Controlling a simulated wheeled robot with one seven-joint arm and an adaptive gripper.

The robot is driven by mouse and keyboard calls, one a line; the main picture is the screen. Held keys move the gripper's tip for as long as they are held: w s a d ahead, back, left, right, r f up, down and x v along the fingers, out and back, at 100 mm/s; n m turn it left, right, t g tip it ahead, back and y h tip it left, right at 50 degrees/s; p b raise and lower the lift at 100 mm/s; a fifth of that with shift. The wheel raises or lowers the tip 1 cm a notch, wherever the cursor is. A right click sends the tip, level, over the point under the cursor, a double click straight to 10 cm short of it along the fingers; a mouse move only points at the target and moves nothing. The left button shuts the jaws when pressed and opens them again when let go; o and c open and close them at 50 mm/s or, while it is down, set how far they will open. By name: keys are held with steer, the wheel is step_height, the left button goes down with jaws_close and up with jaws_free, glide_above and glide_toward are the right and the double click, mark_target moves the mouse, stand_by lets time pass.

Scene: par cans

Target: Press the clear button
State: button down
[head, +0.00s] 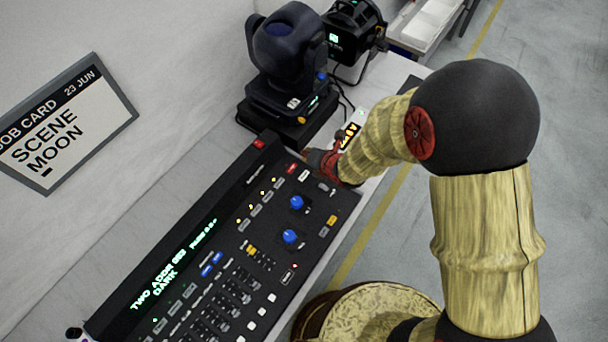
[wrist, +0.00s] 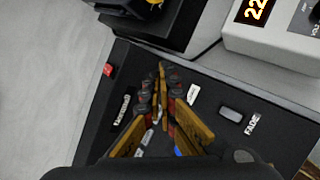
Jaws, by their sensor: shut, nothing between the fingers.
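The black lighting console (head: 225,285) lies along the bench with several buttons, sliders and two blue knobs. I cannot read which button is marked clear. A red button (head: 259,143) sits at its far corner; it also shows in the wrist view (wrist: 109,69). My gripper (head: 314,158) is at the console's far right end, and in the wrist view (wrist: 163,72) its fingers are together with nothing between them. The fingertips are over the panel, beside a white label (wrist: 193,94). The fingers hide part of the panel, and I cannot tell whether they touch it.
A moving-head light (head: 288,55) stands on a dark base beyond the console, with another lamp (head: 354,35) behind it. A white box with a lit display (head: 349,135) is close to my gripper. A job card (head: 62,125) reading "SCENE MOON" is at left.

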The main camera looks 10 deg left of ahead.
steer(key=b, duration=0.5)
glide_above(306, 175)
step_height(306, 175, down, 8)
steer(key=shift+w+r, duration=0.1)
steer(key=shift+r, duration=0.05)
steer(key=shift+f+b, duration=0.4)
steer(key=shift+f, duration=0.05)
steer(key=shift+f, duration=0.15)
stand_by(0.7)
steer(key=shift+f+b, duration=0.3)
steer(key=shift+b, duration=0.45)
steer(key=shift+f+b, duration=0.3)
steer(key=shift+b, duration=0.2)
stand_by(0.5)
steer(key=shift+r, duration=0.8)
